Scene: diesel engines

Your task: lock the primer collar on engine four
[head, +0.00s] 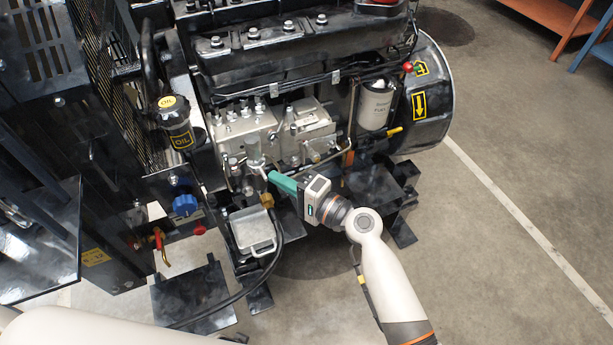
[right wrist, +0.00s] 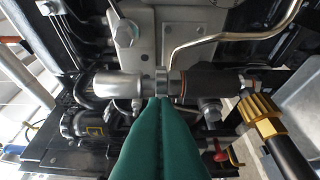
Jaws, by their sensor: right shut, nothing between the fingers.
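The primer pump (head: 253,150) stands on the front of the diesel engine, at the middle of the head view. In the right wrist view its body lies sideways: a silver barrel (right wrist: 120,84), a narrow ribbed metal collar (right wrist: 162,80) and a black grip (right wrist: 202,83). My right gripper (head: 271,176) has green fingers and is shut and empty. In the right wrist view its fingertips (right wrist: 159,98) are together, right beside the collar. I cannot tell whether they touch it. The fingers hide what lies directly behind them. My left gripper is out of view.
A hose with a brass fitting (right wrist: 258,108) is close to the right gripper. A metal tray (head: 253,231) stands below the pump. The floor at right is open.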

